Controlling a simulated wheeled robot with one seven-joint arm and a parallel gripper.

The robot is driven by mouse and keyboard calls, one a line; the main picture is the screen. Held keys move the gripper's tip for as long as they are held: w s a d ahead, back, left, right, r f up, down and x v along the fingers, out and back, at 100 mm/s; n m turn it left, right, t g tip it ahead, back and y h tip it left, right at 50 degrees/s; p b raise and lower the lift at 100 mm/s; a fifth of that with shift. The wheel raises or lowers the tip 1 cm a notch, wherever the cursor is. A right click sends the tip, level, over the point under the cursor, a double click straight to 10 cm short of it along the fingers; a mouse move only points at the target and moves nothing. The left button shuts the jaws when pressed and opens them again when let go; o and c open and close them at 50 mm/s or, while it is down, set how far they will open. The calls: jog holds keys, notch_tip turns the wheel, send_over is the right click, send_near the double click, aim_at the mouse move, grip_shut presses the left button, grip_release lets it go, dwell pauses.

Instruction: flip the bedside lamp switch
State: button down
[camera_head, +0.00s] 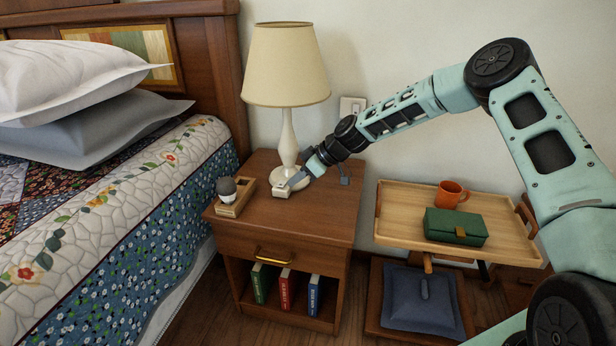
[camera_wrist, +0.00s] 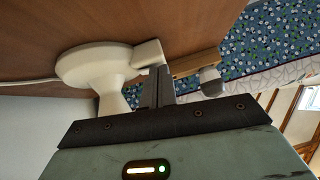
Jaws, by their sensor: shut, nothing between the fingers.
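The bedside lamp (camera_head: 288,130) stands upright on the nightstand, with a cream shade and a white stem and round base. A small pale block (camera_head: 282,192), which looks like the switch housing, sits at the front of the base. In the wrist view the lamp base (camera_wrist: 92,66) is at upper left, and the block (camera_wrist: 149,52) juts from it. My gripper (camera_head: 293,181) is shut and empty, with its fingertips (camera_wrist: 160,69) right at the block. I cannot tell whether they touch it. The switch lever itself is not clear.
A wooden tray (camera_head: 246,186) with a grey-topped object (camera_head: 226,189) lies left of the block on the nightstand (camera_head: 317,220). The bed (camera_head: 110,220) is at left. A side table (camera_head: 400,218) at right holds an orange mug (camera_head: 450,194) and green box (camera_head: 456,227).

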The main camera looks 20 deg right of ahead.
jog(key=shift+s+a+f+b, duration=0.1)
jog(key=shift+s+f+b, duration=0.1)
jog(key=shift+f+b, duration=0.35)
jog(key=shift+t, duration=0.3)
jog(key=shift+f, duration=0.35)
dwell(1.0)
jog(key=shift+w+d+r, duration=0.25)
jog(key=shift+w+d, duration=0.1)
jog(key=shift+w, duration=0.25)
dwell(0.4)
